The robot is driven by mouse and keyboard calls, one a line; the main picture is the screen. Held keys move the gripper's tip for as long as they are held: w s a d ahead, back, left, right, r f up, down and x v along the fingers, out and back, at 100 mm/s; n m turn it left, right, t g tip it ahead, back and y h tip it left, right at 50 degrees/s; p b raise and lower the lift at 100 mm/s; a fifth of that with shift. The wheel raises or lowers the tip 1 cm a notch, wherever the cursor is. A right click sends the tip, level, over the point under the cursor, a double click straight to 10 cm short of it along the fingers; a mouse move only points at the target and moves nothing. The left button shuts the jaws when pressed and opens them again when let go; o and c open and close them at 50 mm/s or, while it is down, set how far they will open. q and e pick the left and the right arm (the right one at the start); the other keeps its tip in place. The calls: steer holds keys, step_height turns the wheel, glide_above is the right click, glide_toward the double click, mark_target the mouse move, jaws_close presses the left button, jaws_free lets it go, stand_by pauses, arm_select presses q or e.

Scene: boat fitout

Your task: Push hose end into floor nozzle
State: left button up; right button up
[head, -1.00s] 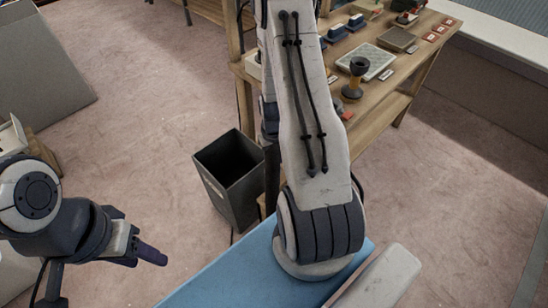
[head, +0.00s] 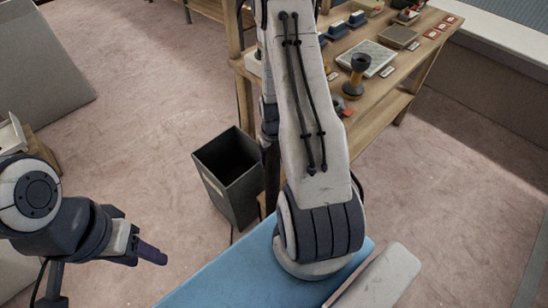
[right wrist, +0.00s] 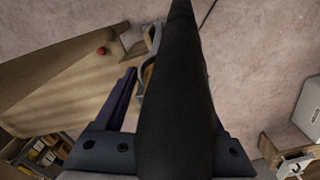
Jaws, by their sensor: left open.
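In the right wrist view a thick black tapered shape (right wrist: 178,100), which could be the hose, runs up the middle and hides much of my right gripper. One dark finger (right wrist: 122,100) shows at its left; the other is hidden, so I cannot tell how the jaws stand. Behind them is a partly hidden grey curved piece with a tan part; I cannot tell whether it is the floor nozzle. In the head view my left gripper (head: 157,257) is open, empty and over the floor at lower left. My right arm fills the middle; its gripper is out of view there.
A dark open bin (head: 229,185) stands on the floor beside a wooden workbench (head: 372,120).

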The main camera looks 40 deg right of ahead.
steer(key=shift+r, duration=0.1)
step_height(320, 180, up, 10)
steer(key=shift+r, duration=0.25)
stand_by(0.4)
steer(key=shift+s, duration=0.1)
